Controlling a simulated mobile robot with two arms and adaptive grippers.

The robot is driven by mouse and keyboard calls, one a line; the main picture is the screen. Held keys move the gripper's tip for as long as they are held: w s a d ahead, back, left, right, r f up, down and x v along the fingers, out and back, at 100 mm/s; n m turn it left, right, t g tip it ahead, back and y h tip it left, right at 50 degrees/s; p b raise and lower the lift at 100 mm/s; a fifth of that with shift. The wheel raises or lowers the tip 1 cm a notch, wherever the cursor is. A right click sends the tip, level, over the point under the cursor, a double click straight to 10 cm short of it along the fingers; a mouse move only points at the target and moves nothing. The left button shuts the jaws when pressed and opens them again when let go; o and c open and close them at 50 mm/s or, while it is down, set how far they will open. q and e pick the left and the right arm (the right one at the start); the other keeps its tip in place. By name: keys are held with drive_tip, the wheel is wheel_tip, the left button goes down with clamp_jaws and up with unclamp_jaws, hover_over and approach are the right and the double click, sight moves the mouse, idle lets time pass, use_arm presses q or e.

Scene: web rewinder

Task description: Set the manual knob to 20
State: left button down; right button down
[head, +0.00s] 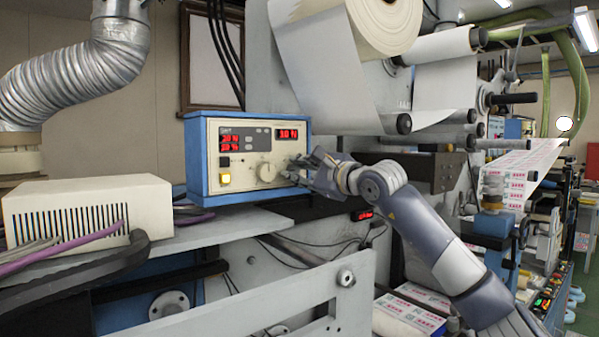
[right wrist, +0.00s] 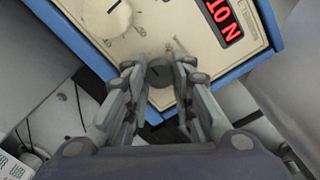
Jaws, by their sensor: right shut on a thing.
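My right gripper (head: 303,165) is at the panel's right side. Its fingers (right wrist: 160,75) are shut on a small dark knob (right wrist: 160,72) with a pointer line. Any lettering at the knob is too small to read. My left gripper is not in view.
A yellow lit button (head: 225,179) and a second red display (head: 229,142) are on the panel's left. A white vented box (head: 75,212) with cables stands on the grey shelf (head: 235,228). A paper web (head: 325,75) hangs from a roll just right of the control box.

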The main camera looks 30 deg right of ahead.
drive_tip(key=c, duration=1.3)
unclamp_jaws()
drive_tip(key=shift+c, duration=0.2)
drive_tip(key=s, duration=1.2)
drive_tip(key=shift+d, duration=0.4)
